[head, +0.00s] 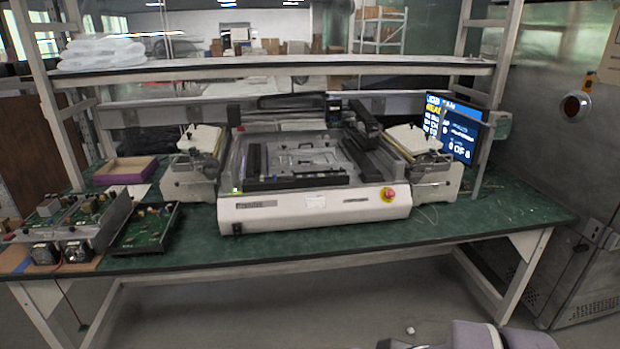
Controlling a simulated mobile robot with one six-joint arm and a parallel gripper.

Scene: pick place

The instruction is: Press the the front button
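A red button on a yellow base (388,193) sits at the front right of a white benchtop machine (290,211). The button looks uncovered, and nothing touches it. A small black switch (237,228) is low on the left of the machine's front face. Part of my arm shows at the bottom edge, right of centre, below and in front of the bench and well apart from the button. My gripper's fingers cannot be made out.
The machine stands on a green-topped bench (500,208) with a shelf (280,69) above. Circuit boards (146,227) and a purple box (125,171) are at left. A monitor (452,128) stands at right. A metal cabinet (560,150) borders the right side.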

